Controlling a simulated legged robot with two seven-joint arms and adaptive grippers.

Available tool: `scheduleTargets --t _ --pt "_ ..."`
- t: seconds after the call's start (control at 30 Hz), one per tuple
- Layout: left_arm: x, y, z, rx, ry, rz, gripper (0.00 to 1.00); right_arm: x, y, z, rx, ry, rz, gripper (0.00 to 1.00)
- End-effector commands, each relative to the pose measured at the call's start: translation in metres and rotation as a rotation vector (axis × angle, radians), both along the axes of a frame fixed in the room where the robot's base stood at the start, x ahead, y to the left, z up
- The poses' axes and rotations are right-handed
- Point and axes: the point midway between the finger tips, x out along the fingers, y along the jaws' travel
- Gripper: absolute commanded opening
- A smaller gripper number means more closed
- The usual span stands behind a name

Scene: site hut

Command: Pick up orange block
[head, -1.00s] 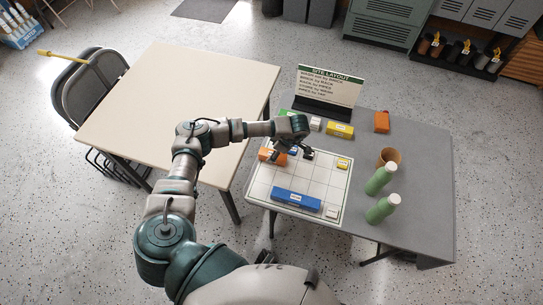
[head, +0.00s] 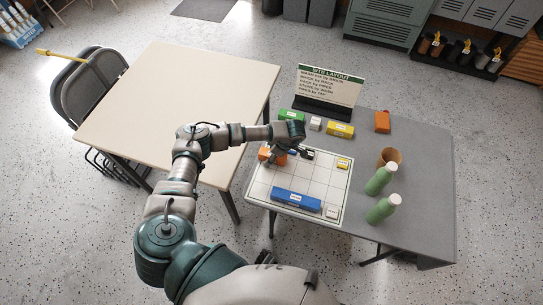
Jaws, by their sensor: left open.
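An orange block (head: 264,154) lies at the far left corner of the white gridded board, partly hidden by my left gripper. Another orange block (head: 382,121) stands on the grey table behind the board, to the right. My left gripper (head: 288,158) is open, with its fingers over the board's far left part, close to the first orange block. I cannot tell whether they touch it. My right gripper is not in view.
The gridded board (head: 309,182) also holds a blue block (head: 296,199) and small blocks. Green (head: 291,115) and yellow (head: 340,130) blocks lie behind it, before the layout sign (head: 328,88). Two green bottles (head: 381,179) and a brown cup (head: 389,156) stand right. A beige table (head: 180,105) is left.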

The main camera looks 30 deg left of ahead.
Motion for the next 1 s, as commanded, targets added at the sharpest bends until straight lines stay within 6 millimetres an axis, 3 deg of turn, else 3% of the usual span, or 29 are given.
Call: scheduleTargets --t 0.23,0.27,0.5,0.53,0.77,0.87,1.0 --pt "0.000 -0.002 0.001 0.002 0.000 0.000 0.71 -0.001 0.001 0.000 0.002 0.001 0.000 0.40" --pt "0.000 -0.002 0.001 0.001 -0.001 0.000 0.66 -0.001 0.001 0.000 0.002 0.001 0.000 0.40" --pt "0.000 0.000 0.000 -0.001 0.000 -0.001 0.06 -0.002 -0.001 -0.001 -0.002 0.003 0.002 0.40" --pt "0.000 0.000 0.000 -0.001 0.000 -0.001 0.02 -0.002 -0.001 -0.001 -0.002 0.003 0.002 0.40" --pt "0.000 0.000 0.001 0.000 0.000 0.000 0.00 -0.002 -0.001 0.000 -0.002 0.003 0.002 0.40" --pt "0.001 0.000 0.010 -0.001 -0.001 0.000 0.00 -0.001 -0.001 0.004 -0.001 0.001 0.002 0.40" --pt "0.001 0.000 0.037 -0.001 -0.006 0.000 0.00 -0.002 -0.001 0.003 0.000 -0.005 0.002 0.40"
